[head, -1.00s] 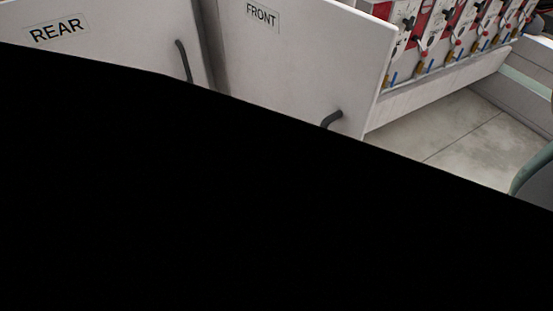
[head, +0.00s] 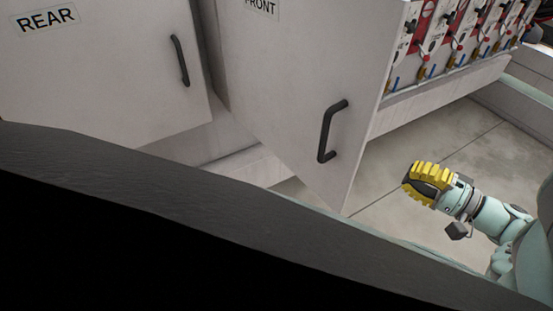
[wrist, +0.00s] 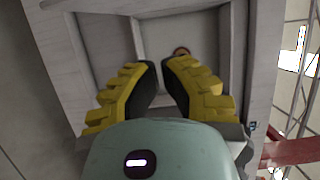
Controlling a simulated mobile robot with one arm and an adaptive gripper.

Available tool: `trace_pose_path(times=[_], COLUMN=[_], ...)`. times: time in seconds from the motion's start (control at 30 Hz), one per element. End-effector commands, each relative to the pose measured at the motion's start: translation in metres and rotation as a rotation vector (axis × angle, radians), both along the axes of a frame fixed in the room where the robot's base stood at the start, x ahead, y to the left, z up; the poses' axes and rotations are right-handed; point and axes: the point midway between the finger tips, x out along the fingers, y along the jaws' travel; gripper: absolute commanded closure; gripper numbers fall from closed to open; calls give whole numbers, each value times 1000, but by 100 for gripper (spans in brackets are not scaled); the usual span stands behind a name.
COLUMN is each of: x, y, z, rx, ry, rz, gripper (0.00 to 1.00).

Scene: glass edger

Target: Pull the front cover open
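The front cover (head: 290,75) is a pale panel labelled FRONT, the label cut by the top of the head view. It stands out at an angle from the machine, its free right edge towards the floor area. A dark bar handle (head: 325,132) is on its outer face near that edge. My gripper (head: 408,180), with yellow ribbed fingers, is to the right of the cover, apart from the handle. In the wrist view its fingers (wrist: 160,66) have an empty gap between them. They face a pale framed, recessed panel (wrist: 205,35), perhaps the cover's inner side.
The rear cover (head: 100,85), labelled REAR, is at left with its own dark handle (head: 180,60). Red and white units with valves and small coloured fittings (head: 425,50) line the machine at upper right. Grey floor (head: 440,140) lies open around my gripper. A dark surface fills the lower head view.

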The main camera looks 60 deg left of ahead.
Motion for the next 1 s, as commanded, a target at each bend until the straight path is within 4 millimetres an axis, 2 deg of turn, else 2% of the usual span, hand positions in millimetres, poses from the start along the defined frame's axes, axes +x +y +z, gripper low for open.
trace_pose_path(times=[0.3,0.77,1.0], x=[-14,-31,-51], y=[42,94,92], z=[0,2,3], rx=[1,-3,-4], ry=[1,5,4], rz=[4,8,3], gripper=[100,100,100])
